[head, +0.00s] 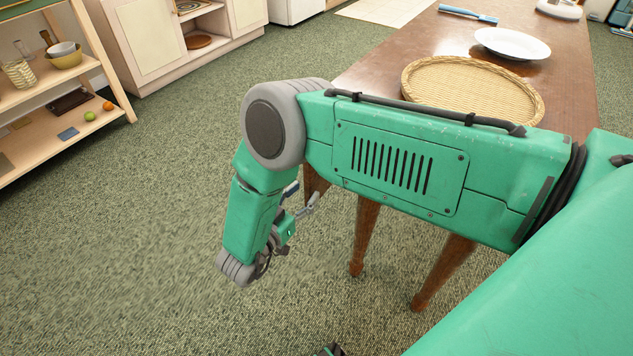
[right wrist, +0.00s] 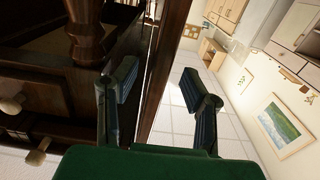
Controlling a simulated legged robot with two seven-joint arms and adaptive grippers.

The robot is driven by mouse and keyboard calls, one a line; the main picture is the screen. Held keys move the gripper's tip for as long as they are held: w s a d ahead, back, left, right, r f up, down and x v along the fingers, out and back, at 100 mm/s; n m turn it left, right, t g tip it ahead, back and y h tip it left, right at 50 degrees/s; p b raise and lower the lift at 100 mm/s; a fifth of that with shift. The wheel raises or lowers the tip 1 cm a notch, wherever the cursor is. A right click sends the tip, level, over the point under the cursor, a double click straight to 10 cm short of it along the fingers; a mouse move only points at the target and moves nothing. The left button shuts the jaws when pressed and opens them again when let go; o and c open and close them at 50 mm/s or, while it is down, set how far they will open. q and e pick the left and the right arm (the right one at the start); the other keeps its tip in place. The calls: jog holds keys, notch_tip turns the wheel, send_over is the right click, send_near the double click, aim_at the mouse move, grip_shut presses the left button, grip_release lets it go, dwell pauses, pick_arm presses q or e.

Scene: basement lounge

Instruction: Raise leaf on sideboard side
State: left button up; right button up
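The wooden table (head: 575,75) runs away from me on the right in the head view. My right arm hides much of its near end. A brown wooden piece (head: 315,186) shows below the tabletop beside my right gripper; I cannot tell whether it is the hanging leaf or a leg. My right gripper (head: 302,198) is low at the table's left side, fingers apart. In the right wrist view, the open right gripper (right wrist: 160,88) has a long brown wooden edge (right wrist: 168,62), probably the leaf, running between its fingers. Contact is not clear.
A wicker tray (head: 470,88), a white plate (head: 512,44) and a blue brush (head: 468,14) are on the tabletop. A wooden shelf (head: 118,88) and pale cabinets (head: 150,45) stand left. Carpet (head: 170,190) between them and the table is clear.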

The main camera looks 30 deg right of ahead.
aim_at(316, 179)
jog(key=shift+b+x, duration=0.6)
jog(key=shift+x, duration=2.3)
jog(key=shift+a, duration=0.1)
grip_shut()
